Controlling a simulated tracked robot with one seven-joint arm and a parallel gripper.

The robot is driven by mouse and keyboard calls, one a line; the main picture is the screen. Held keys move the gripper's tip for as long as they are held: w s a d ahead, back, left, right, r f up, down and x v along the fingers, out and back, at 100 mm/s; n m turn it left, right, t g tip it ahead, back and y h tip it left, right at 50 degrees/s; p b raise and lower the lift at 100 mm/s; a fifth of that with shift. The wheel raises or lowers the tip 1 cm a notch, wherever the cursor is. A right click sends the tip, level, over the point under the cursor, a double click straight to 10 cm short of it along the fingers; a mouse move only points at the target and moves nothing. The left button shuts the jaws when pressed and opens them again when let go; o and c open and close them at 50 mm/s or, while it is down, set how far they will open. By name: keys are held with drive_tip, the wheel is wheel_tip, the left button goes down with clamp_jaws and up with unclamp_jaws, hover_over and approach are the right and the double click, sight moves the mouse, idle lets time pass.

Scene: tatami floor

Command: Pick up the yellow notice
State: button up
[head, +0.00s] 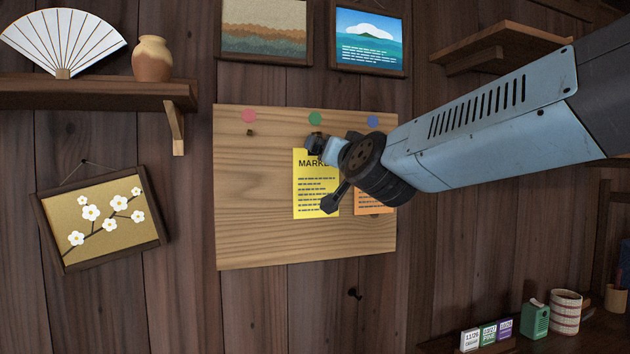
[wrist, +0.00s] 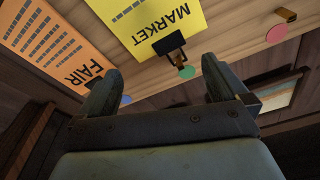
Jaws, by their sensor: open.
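The yellow notice (head: 308,199), headed MARKET, hangs on a wooden board (head: 250,220) on the wall. In the wrist view the notice (wrist: 150,22) has a black clip (wrist: 168,42) at its top edge, at a peg near a green dot. My gripper (wrist: 160,76) is open and empty. Its fingertips are in front of the board, just off the clip end of the notice, which lies beyond the gap. In the head view my arm hides the notice's right part.
An orange notice (wrist: 55,42), headed FAIR, hangs beside the yellow one; my arm partly covers it in the head view (head: 372,202). A bare peg (wrist: 286,15) is near the pink dot (wrist: 276,34). Framed pictures (head: 368,38) hang above, and a shelf (head: 490,45) juts out upper right.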

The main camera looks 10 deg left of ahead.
drive_tip(key=r, duration=0.1)
hover_over(317, 175)
drive_tip(key=s+d, duration=0.1)
drive_tip(key=d, duration=0.2)
drive_tip(key=shift+a+r, duration=0.2)
drive_tip(key=shift+a, duration=0.05)
drive_tip(key=shift+c, duration=0.4)
drive_tip(key=c, duration=1)
